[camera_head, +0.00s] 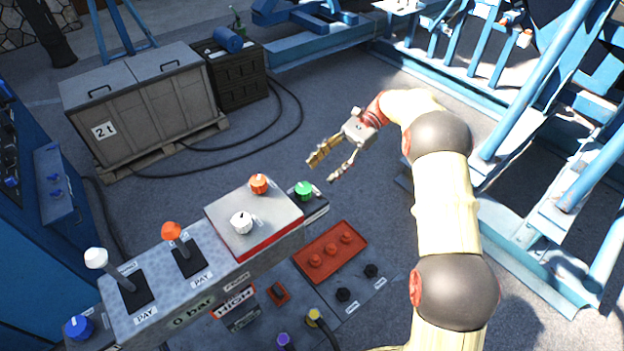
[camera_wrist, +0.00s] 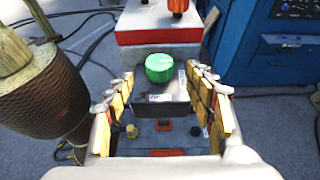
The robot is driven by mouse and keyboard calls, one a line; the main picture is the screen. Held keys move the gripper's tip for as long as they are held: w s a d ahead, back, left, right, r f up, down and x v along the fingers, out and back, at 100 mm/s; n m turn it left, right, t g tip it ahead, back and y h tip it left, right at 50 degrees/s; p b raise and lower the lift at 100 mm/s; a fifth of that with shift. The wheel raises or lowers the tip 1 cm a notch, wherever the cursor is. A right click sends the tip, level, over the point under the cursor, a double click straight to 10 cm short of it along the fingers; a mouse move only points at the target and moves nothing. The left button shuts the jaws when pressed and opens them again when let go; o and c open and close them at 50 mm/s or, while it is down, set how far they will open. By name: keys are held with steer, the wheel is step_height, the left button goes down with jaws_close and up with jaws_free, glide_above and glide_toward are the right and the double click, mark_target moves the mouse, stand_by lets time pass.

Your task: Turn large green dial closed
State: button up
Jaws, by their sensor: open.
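The large green dial (camera_head: 303,190) sits on a dark block at the right end of the control console (camera_head: 190,290). In the wrist view the green dial (camera_wrist: 159,68) is near the middle, between and beyond my fingers, with a pale mark on its top. My gripper (camera_head: 331,169) is open and empty, above and a little to the right of the dial, with its fingers pointing down and left toward it. In the wrist view my two fingers (camera_wrist: 165,95) are spread to either side of the dial, and I see no contact.
An orange dial (camera_head: 259,184) and a white dial (camera_head: 241,222) stand on the raised box beside the green dial. Two levers, an orange one (camera_head: 171,232) and a white one (camera_head: 96,258), rise at the left. A red panel (camera_head: 331,250) lies below the dial.

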steer(key=shift+v, duration=1.65)
